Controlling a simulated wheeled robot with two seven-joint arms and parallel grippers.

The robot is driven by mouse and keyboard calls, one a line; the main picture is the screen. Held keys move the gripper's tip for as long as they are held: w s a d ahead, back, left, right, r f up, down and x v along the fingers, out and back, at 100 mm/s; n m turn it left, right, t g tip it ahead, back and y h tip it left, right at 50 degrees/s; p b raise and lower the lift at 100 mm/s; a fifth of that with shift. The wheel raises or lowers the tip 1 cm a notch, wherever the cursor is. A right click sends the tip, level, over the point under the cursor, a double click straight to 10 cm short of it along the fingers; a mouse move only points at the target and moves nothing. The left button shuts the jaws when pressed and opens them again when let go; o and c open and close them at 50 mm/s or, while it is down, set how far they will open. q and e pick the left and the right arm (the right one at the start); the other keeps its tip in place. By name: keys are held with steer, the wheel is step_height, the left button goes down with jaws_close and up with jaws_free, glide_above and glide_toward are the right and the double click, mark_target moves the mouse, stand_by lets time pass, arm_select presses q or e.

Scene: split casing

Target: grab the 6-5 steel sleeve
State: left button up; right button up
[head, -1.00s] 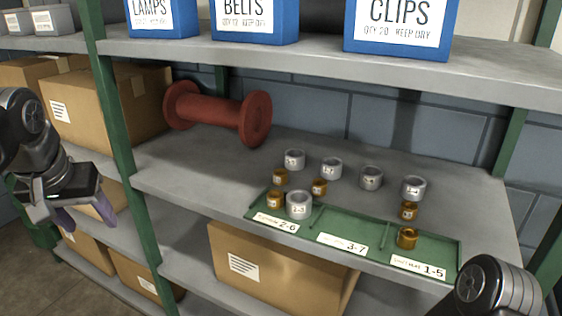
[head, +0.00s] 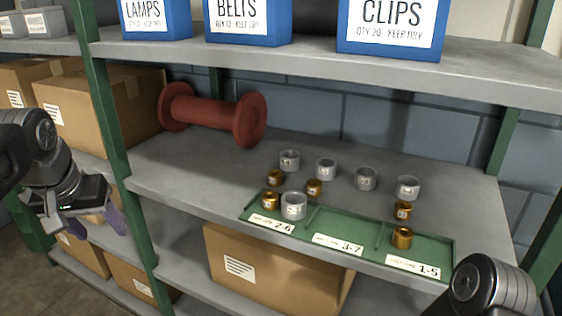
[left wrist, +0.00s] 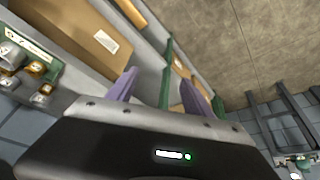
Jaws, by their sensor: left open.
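Several grey steel sleeves stand upright on the middle shelf in the head view: a back row (head: 289,160), (head: 326,169), (head: 365,178), (head: 407,187), and one (head: 293,205) in the tray's 2-6 section. Their small labels are too blurred to tell which is 6-5. Brass sleeves (head: 314,187) stand among them. My left gripper (head: 85,222) is open and empty, left of the green shelf post and well away from the sleeves. In the left wrist view its purple fingers (left wrist: 158,92) are apart with nothing between. My right gripper is out of view.
The green tray (head: 345,225) has sections marked 2-6, 3-7 and 1-5. A red spool (head: 212,114) lies behind at left. The shelf post (head: 118,170) stands between my left gripper and the sleeves. Blue bins (head: 390,25) sit on the shelf above; a cardboard box (head: 270,268) is below.

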arm_select(q)
steer(key=w+d+f+m+g+h, duration=0.1)
steer(key=w+d+f, duration=0.3)
steer(key=f, duration=0.6)
steer(key=w+d+f+h, duration=0.2)
steer(key=d+f, duration=0.3)
steer(key=f, duration=0.6)
steer(key=s+d+f+g+h, duration=0.1)
steer(key=s+d+f, duration=0.1)
steer(key=d+f, duration=0.45)
steer(key=s+d+f, duration=0.2)
steer(key=d+f, duration=0.1)
steer(key=f, duration=0.6)
steer(key=s+d+f, duration=0.4)
steer(key=s+f, duration=0.4)
steer(key=s, duration=0.2)
steer(key=s+d+f+g, duration=0.1)
steer(key=s+d+f, duration=0.3)
steer(key=s+f, duration=0.4)
steer(key=shift+s+d+g+h, duration=0.3)
steer(key=shift+s+d+h, duration=0.1)
steer(key=shift+s, duration=0.5)
steer(key=shift+c, duration=0.5)
